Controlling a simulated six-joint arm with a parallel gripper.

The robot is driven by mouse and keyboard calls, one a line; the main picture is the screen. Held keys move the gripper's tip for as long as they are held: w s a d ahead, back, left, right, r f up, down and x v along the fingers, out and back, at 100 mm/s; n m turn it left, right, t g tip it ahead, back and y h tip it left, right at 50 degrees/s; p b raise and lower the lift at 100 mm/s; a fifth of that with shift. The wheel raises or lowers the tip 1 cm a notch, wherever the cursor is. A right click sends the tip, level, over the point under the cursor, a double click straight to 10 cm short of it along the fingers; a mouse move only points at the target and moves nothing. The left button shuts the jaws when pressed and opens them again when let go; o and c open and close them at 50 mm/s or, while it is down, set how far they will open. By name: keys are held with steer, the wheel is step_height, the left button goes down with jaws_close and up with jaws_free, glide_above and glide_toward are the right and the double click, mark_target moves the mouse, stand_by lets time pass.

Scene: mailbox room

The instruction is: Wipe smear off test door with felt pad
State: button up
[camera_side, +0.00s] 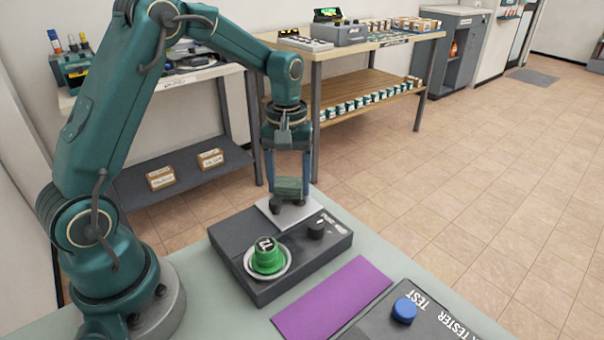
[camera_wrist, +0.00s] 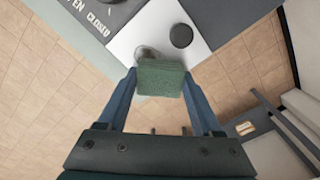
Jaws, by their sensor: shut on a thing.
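My gripper (camera_side: 290,178) is shut on the green felt pad (camera_side: 289,188), its blue fingers on either side of the pad. In the wrist view the pad (camera_wrist: 161,78) sits between the fingertips. The light test door (camera_side: 272,216) is at the back of the dark tester box (camera_side: 316,262), with a round dark knob (camera_wrist: 181,36) on it. The pad is over or at the door; I cannot tell whether it touches. A greyish smear (camera_wrist: 146,54) shows on the door beside the pad, partly hidden by it.
A green knob or stamp on a round white dish (camera_side: 268,258) and a black dial (camera_side: 315,230) are on the box top. A purple mat (camera_side: 333,299) lies to its right. A dark tester with a blue button (camera_side: 404,310) is at the front right.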

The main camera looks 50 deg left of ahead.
mark_target(309, 211)
steer(key=shift+d, duration=3.1)
step_height(309, 211, up, 8)
steer(key=shift+a, duration=0.1)
